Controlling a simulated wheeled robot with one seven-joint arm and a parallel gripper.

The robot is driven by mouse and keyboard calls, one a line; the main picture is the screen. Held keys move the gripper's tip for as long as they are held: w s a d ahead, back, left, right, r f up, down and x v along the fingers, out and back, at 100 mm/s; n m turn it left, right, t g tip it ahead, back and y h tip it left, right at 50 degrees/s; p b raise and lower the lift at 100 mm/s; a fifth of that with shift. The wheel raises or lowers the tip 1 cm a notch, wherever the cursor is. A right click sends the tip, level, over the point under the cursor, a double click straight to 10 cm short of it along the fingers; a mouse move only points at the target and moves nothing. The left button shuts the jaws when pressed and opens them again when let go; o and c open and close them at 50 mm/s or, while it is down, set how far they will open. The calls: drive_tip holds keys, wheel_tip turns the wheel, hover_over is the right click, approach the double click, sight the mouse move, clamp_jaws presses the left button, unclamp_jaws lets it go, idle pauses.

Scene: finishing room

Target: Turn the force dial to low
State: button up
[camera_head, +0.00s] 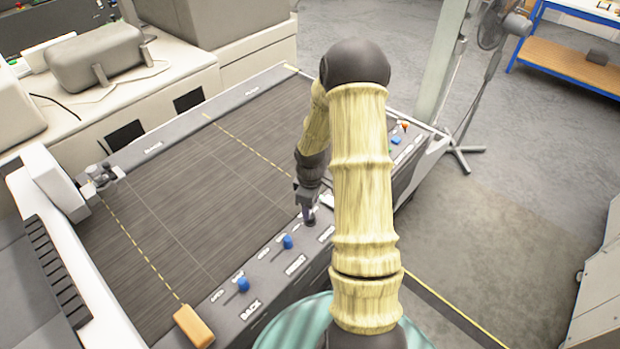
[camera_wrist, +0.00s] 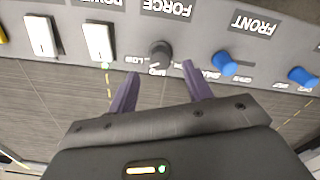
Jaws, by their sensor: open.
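The force dial (camera_wrist: 160,52) is a round dark knob on the grey panel strip in the wrist view, beneath the upside-down word FORCE. An upside-down LOW label (camera_wrist: 132,60) is at its lower left. Other labels around it are partly hidden or too small to read, and its exact setting is unclear. My gripper (camera_wrist: 160,70) is open, with its two purple fingers on either side of the dial's near side and a gap to each. In the head view my gripper (camera_head: 308,213) points down at the panel strip, and the dial is mostly hidden there.
Blue levers labelled FRONT (camera_head: 287,241) and BACK (camera_head: 243,284) stand along the strip. Two white switches (camera_wrist: 98,42) sit on the dial's other side. An orange block (camera_head: 193,326) lies at the table's near corner. The dark slatted tabletop (camera_head: 180,200) is mostly clear.

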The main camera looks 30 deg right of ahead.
wheel_tip(320, 180, up, 13)
drive_tip(key=b, duration=0.1)
drive_tip(key=shift+b, duration=0.4)
drive_tip(key=s+a+r+m+t, duration=0.2)
drive_tip(key=s+a+m, duration=0.6)
drive_tip(key=s+a, duration=0.4)
drive_tip(key=shift+s+a+r+t+b, duration=0.35)
drive_tip(key=shift+a+r, duration=0.15)
drive_tip(key=shift+a, duration=0.45)
